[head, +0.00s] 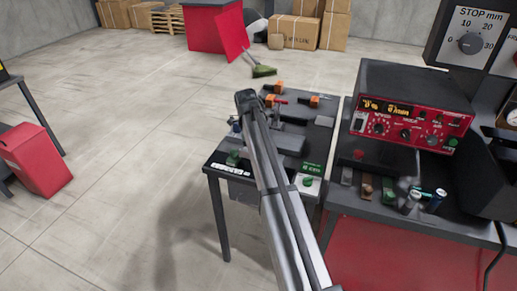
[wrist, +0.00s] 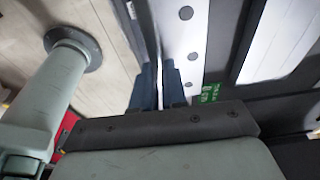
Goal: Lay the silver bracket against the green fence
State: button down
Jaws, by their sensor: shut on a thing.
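My gripper (wrist: 158,88) shows in the wrist view with two dark blue fingertips close together. It is shut on the upright edge of a thin, pale metal piece, which looks like the silver bracket (wrist: 183,35). The bracket's long flat face, with several dark round holes, runs away from the fingers on their right. Its far end is cut off by the frame's top. In the head view my arm hides the gripper's surroundings, and I cannot make out the bracket there. I cannot pick out the green fence for certain in either view.
A dark bench (head: 316,134) carries orange-topped parts (head: 315,100) and a green-labelled panel (head: 312,168). A red-fronted instrument (head: 408,122) stands on the right-hand bench, with small coloured blocks and cylinders before it. Open floor lies left. A pale panel (wrist: 283,35) shows in the wrist view.

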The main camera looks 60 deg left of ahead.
jog(key=shift+f, duration=2.45)
jog(key=shift+f, duration=0.5)
jog(key=c, duration=1.1)
grip_release()
jog(key=shift+r, duration=0.1)
jog(key=r, duration=0.4)
jog(key=s+a+r, duration=0.1)
jog(key=r, duration=0.4)
jog(key=s+a+r, duration=0.1)
jog(key=r, duration=0.3)
jog(key=shift+r, duration=0.2)
